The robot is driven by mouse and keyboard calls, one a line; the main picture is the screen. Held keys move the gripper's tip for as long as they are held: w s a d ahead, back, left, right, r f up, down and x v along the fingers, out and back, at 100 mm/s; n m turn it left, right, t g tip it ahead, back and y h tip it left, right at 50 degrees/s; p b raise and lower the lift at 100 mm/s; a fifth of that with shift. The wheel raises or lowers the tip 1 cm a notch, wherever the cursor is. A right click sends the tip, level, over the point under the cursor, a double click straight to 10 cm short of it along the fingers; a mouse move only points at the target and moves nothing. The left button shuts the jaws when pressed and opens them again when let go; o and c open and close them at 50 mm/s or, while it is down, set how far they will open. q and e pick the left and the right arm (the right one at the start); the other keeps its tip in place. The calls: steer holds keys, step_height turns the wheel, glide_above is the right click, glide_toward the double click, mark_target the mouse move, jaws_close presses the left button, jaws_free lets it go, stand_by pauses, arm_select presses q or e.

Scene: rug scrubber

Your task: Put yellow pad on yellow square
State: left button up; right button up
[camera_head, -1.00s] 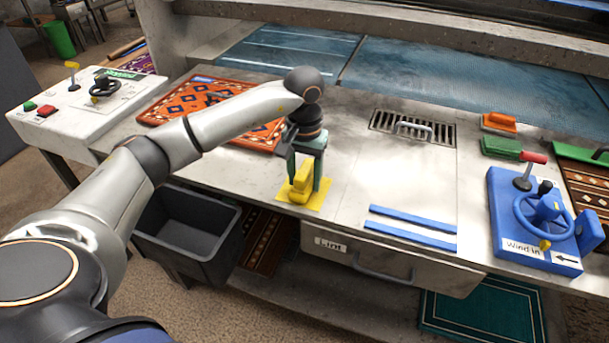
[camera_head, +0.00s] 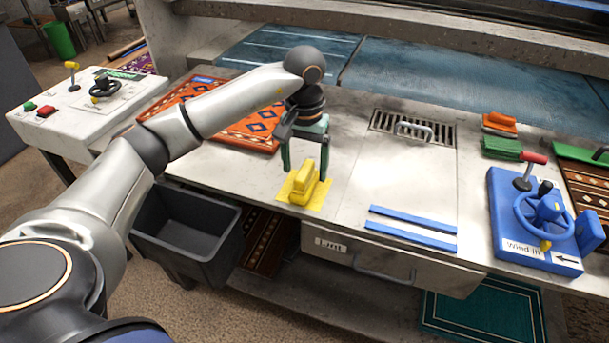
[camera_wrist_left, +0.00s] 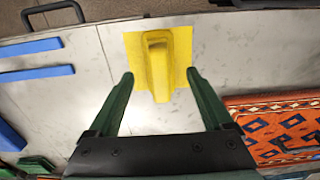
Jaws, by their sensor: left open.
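The yellow pad (camera_head: 303,184) has a raised handle and rests on the yellow square (camera_head: 317,203) near the front edge of the counter. In the left wrist view the pad (camera_wrist_left: 157,62) lies over the square (camera_wrist_left: 182,42), with its lower end reaching slightly past the square's edge. My left gripper (camera_head: 304,172) is open and empty, just above and behind the pad. In the left wrist view its green fingers (camera_wrist_left: 160,78) stand apart on either side of the pad's near end, not touching it. My right gripper is not in view.
An orange patterned rug (camera_head: 240,137) lies left of the gripper. Two blue strips (camera_head: 411,237) lie to the right, near a metal grate (camera_head: 432,129). Orange (camera_head: 499,122) and green (camera_head: 501,147) pads and a blue wheel panel (camera_head: 515,208) stand further right. A dark bin (camera_head: 182,243) is below.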

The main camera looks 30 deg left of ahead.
mark_target(305, 169)
arm_select(q)
step_height(305, 169, up, 9)
steer(key=shift+f, duration=0.2)
stand_by(1.3)
